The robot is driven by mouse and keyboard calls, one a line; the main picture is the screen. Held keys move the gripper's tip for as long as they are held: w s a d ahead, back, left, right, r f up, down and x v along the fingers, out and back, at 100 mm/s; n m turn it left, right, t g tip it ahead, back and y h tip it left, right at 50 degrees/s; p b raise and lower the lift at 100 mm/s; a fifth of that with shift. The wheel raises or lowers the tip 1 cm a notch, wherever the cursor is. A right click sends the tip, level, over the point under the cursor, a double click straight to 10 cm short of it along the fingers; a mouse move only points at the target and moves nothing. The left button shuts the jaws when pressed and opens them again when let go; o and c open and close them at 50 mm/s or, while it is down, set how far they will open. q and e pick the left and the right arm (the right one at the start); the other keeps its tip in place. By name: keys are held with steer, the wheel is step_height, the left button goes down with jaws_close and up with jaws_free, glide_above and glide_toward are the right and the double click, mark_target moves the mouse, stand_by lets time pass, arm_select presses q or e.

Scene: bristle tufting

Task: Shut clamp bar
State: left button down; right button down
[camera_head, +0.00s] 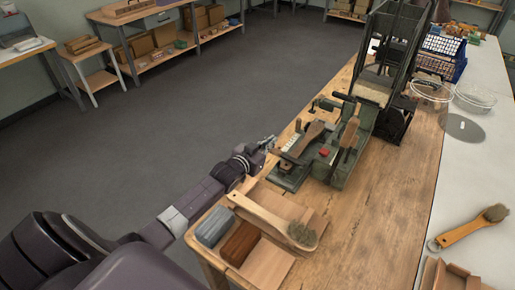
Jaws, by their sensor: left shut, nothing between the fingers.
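The green tufting machine (343,172) stands on the wooden bench. A brown brush body (307,138) lies in its work fixture, tilted, and a red knob (324,152) shows next to it. I cannot clearly tell which of the small dark parts around the brush body is the clamp bar, or whether it is raised or down. My left gripper (268,143) is shut and empty at the left edge of the bench, just left of the fixture. It is too small to tell whether it touches the machine. My right gripper is out of view.
A wooden tray (312,222) with a brush and two blocks sits in front of the machine, close to my left arm. A tall dark frame (398,45) stands behind it. Bare bench lies between.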

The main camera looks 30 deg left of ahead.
arm_select(q)
steer(key=v, duration=0.8)
steer(key=shift+s+b, duration=0.25)
steer(key=shift+b, duration=0.2)
steer(key=shift+a+f, duration=0.1)
